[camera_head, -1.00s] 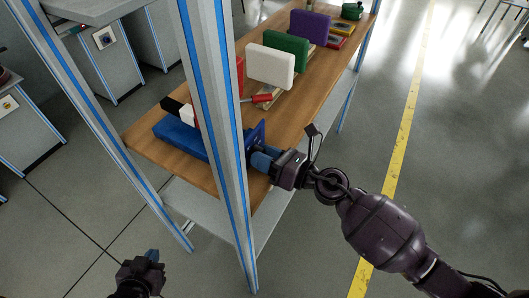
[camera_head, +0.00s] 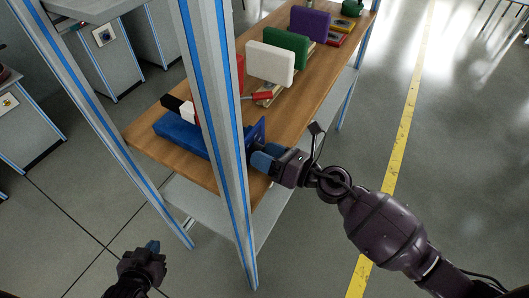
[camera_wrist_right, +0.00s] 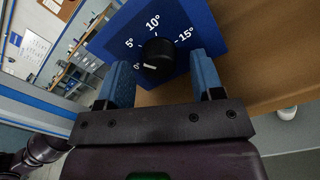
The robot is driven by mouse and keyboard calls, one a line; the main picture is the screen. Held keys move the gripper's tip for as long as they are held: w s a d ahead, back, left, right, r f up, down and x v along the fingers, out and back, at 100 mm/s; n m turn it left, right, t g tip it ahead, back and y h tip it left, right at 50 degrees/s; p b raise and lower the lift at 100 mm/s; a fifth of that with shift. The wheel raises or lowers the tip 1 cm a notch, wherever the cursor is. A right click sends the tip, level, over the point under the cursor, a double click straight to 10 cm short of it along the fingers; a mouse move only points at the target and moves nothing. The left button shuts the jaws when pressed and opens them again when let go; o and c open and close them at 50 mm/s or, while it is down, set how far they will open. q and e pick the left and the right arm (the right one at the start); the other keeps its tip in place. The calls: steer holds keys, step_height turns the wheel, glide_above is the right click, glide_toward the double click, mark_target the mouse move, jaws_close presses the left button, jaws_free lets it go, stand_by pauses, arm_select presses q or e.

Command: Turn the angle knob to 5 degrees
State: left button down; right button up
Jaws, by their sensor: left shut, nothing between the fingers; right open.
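The angle knob (camera_wrist_right: 158,54) is a black round knob with a white pointer mark, on a blue panel (camera_wrist_right: 205,22) printed 0°, 5°, 10° and 15°. Its mark points at or near 0°. My right gripper (camera_wrist_right: 162,78) is open, its blue fingers on either side of the knob, slightly short of it and apart from it. In the head view the right gripper (camera_head: 263,158) is at the blue panel (camera_head: 259,133), and the knob is hidden there. My left gripper (camera_head: 152,247) is shut and empty, low at the bottom left, away from the table.
The wooden table (camera_head: 285,115) carries a blue device (camera_head: 180,137), a white block (camera_head: 270,64), a green block (camera_head: 290,48) and a purple block (camera_head: 310,26). A metal post (camera_head: 218,130) with blue strips stands left of my right gripper.

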arm_select(q)
steer(key=f+b, duration=0.1)
steer(key=s+f, duration=0.1)
steer(key=shift+f+b, duration=0.3)
steer(key=shift+b, duration=0.05)
arm_select(e)
steer(key=v, duration=1)
arm_select(q)
steer(key=shift+w+r, duration=0.1)
steer(key=shift+w, duration=0.15)
